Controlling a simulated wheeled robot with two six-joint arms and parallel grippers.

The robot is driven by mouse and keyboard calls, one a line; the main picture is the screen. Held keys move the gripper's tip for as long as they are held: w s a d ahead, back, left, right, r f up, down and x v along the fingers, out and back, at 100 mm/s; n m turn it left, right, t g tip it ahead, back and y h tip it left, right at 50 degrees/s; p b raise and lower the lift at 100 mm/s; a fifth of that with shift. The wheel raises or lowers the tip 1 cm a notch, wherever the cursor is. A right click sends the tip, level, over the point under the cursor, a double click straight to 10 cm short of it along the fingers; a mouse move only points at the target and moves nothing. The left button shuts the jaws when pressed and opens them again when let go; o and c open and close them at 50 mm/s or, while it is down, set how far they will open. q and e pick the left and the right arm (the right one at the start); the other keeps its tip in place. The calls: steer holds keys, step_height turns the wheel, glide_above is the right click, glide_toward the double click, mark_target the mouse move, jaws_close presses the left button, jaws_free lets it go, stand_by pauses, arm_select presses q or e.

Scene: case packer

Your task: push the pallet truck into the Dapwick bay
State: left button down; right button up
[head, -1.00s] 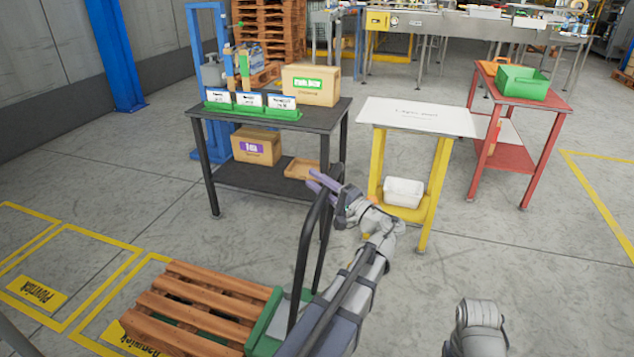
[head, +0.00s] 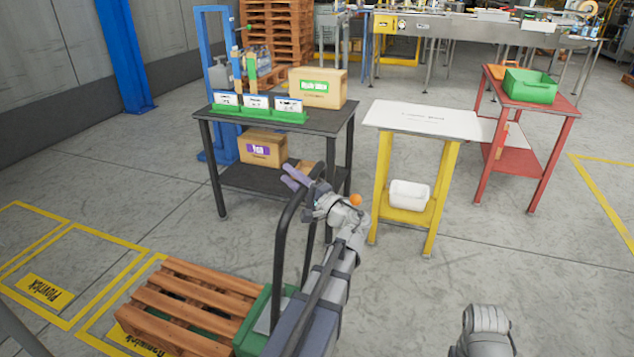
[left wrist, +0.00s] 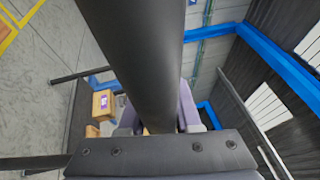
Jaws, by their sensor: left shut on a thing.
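The pallet truck (head: 262,312) is green with a black handle (head: 280,245) and carries a brown wooden pallet (head: 190,300) at the lower left of the head view. My left gripper (head: 298,178) is shut on the top of the handle. In the left wrist view the handle bar (left wrist: 135,50) runs large and dark between the purple fingers. The yellow-outlined Dapwick bay (head: 100,318) lies at the lower left. The pallet's left end covers part of the bay and its label. My right gripper is not in view.
Another yellow-outlined bay (head: 75,232) with its own label lies left of the Dapwick bay. A black table (head: 280,180) stands beyond the handle, with a white-topped yellow table (head: 420,118) and a red table (head: 510,150) to its right. The floor behind the bays is clear.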

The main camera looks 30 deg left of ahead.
arm_select(q)
steer(key=s+a, duration=0.4)
steer(key=a, duration=1.1)
steer(key=shift+s+a+f, duration=0.2)
steer(key=shift+a+f, duration=0.05)
steer(key=shift+a, duration=0.1)
steer(key=c, duration=0.8)
jaws_free()
steer(key=shift+w+a+f, duration=0.1)
steer(key=shift+a, duration=0.05)
steer(key=shift+o, duration=1)
steer(key=b+v, duration=0.1)
steer(key=v, duration=0.6)
steer(key=shift+d, duration=0.4)
